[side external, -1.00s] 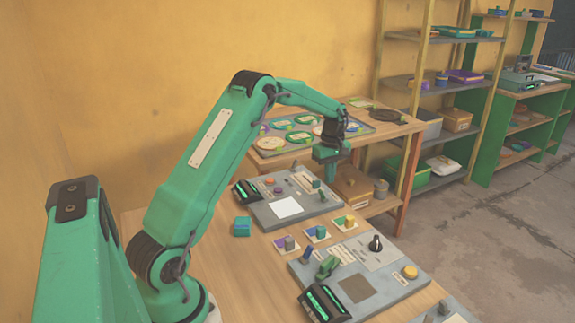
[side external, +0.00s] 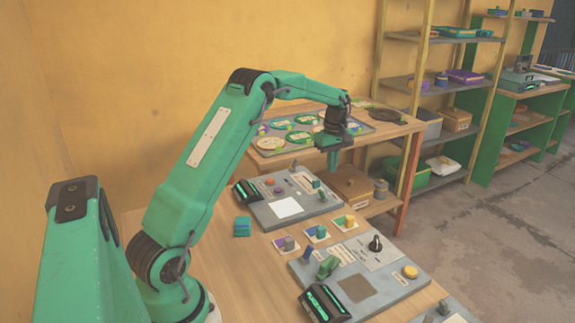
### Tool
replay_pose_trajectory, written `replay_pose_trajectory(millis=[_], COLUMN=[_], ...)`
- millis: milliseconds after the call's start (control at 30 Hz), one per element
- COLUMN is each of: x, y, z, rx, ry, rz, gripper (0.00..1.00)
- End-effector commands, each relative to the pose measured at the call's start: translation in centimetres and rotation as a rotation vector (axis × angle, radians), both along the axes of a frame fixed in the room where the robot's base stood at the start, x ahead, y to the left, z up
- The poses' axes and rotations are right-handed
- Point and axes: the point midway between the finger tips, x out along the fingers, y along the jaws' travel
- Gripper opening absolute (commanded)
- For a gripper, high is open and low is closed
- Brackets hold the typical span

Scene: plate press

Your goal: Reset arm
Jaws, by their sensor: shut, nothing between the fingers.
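My gripper (side external: 332,166) points down above the far control panel (side external: 262,212), near that panel's back right corner. It is shut with nothing between its fingers, and its tip looks clear of the panel. The far panel carries a white square pad (side external: 287,207), a dark display with green lit marks (side external: 247,192) and several small knobs. My arm reaches out from the lower left with its elbow raised.
A teal block (side external: 242,226) and several small coloured blocks on cards (side external: 317,233) lie on the wooden table. A nearer panel (side external: 385,285) has a yellow button (side external: 410,271) and a black knob (side external: 375,243). A tray of round plates (side external: 268,156) stands behind.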

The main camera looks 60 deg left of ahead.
Motion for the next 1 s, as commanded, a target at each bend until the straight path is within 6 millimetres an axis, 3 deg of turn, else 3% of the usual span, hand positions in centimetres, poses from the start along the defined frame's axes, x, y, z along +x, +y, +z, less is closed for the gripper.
replay_pose_trajectory(millis=[267,467,667,1000], x=[-0.1,-0.7,-2.2,-6.5], y=[-0.3,-1.9,-4.8,-10.3], z=[0.4,2.5,6.0,11.3], rx=[0.002,0.013,0.034,0.082], ry=[-0.004,-0.027,-0.066,-0.136], rz=[-0.014,-0.086,-0.224,-0.494], gripper=[0.00,0.00,0.00,0.00])
